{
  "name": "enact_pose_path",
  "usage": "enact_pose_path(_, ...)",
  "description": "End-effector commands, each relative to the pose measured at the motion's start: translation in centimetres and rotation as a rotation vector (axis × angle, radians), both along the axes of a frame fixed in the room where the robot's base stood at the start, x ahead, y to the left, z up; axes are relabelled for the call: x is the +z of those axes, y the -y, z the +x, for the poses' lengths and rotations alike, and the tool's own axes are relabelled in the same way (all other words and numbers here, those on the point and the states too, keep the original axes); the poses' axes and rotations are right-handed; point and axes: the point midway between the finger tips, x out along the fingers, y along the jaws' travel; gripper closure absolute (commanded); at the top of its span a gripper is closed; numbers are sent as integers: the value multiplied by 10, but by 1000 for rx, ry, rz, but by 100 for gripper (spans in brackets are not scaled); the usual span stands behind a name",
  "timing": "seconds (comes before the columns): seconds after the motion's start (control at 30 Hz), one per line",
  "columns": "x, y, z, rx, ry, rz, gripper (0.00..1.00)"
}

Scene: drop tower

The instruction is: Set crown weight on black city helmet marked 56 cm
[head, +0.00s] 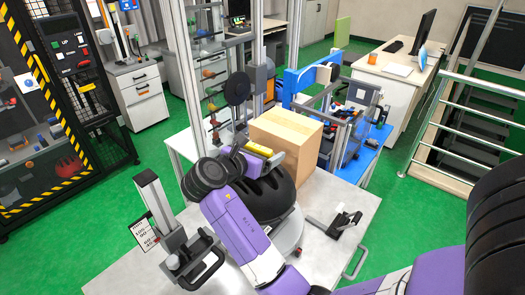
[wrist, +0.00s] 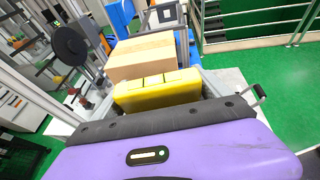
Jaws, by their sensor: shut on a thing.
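A black ribbed helmet (head: 276,194) sits on a round pale stand on the metal table, partly hidden by my arm. No size marking can be read on it. My gripper (head: 255,160) is over the helmet's crown and shut on a yellow block (head: 260,151), which I take to be the crown weight. The yellow block also shows in the wrist view (wrist: 158,91), just beyond the dark edge of my gripper. I cannot tell whether the block touches the helmet. The helmet is hidden in the wrist view.
A cardboard box (head: 287,138) stands close behind the helmet. Metal tower posts (head: 181,75) rise behind. A clamp fixture (head: 180,240) with a printed card stands at the table's left. A small black device (head: 344,220) is at right. Bare table (head: 125,268) shows at front left.

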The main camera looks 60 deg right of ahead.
Motion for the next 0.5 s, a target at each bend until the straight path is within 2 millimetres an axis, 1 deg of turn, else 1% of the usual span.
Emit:
enact_pose_path(0.03, 2, 0, 0, 1, 3, -4, 86)
enact_pose_path(0.5, -3, 0, 0, 0, 2, -4, 86)
